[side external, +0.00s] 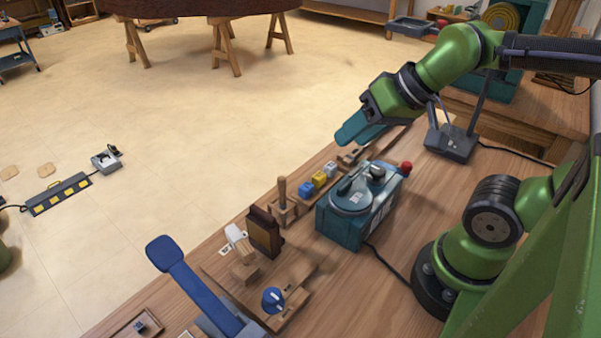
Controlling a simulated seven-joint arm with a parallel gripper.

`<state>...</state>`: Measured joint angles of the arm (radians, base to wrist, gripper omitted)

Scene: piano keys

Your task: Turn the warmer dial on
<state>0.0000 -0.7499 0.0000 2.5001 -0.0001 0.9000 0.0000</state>
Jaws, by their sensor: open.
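A teal box (340,229), which looks like the warmer, stands on the wooden bench with a round grey-teal lid (350,198) on top. A small dark and silver knob (377,172) sits on its top at the back right; it may be the dial, and its setting is too small to read. A red knob (406,167) shows at the box's right end. My gripper (352,132) is open, with teal fingers pointing down and left. It hangs above and behind the box in the picture, apart from the knobs. I see nothing between its fingers.
Blue, yellow and pale blocks (319,179) stand on a wooden strip left of the box. A wooden board (222,268) with a blue knob (272,297) lies front left, beside a blue lever (180,268). A dark lamp-like stand (450,143) is at right. Bare bench lies right of the box.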

